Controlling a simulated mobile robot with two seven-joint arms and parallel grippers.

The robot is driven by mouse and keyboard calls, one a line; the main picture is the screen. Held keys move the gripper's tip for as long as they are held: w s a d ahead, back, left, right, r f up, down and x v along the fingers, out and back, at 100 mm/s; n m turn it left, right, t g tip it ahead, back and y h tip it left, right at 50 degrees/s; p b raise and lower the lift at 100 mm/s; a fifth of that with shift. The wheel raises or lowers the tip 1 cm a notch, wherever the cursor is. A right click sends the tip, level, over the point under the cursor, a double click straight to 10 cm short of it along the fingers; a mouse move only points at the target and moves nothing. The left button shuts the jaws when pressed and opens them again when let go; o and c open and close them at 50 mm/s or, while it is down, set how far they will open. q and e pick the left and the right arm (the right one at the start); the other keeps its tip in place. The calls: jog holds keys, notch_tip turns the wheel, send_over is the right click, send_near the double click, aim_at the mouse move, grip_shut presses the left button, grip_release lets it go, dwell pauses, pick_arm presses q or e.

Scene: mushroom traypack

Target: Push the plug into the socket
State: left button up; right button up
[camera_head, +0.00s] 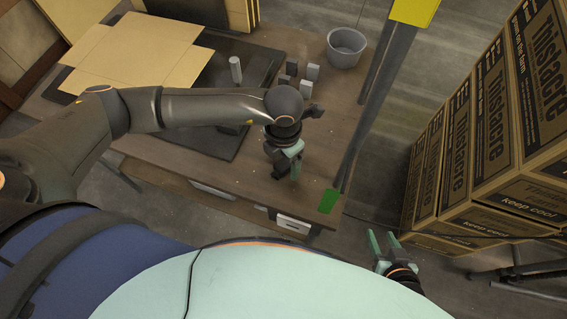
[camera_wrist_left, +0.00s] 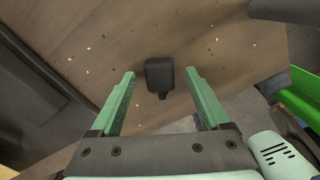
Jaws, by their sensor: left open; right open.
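A small black block with a short narrow end, which looks like the plug (camera_wrist_left: 160,74), is near the table edge in the left wrist view. It lies between and ahead of the two fingers of my left gripper (camera_wrist_left: 163,95), with a gap on both sides. In the head view my left gripper (camera_head: 288,168) points down over the table's near right part, open and empty. There I cannot make out the plug apart from the dark gripper. My right gripper (camera_head: 384,243) is open and empty, off the table at the lower right. I cannot identify the socket in either view.
The wooden table (camera_head: 250,190) carries a black mat (camera_head: 215,145), a flattened cardboard sheet (camera_head: 140,50), several small grey blocks (camera_head: 291,67) and a grey bucket (camera_head: 346,47). A green patch (camera_head: 329,201) marks its right corner. Stacked cartons (camera_head: 490,130) stand at the right.

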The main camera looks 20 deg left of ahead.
pick_arm(q)
jog(key=shift+c, duration=0.3)
grip_shut()
dwell(0.4)
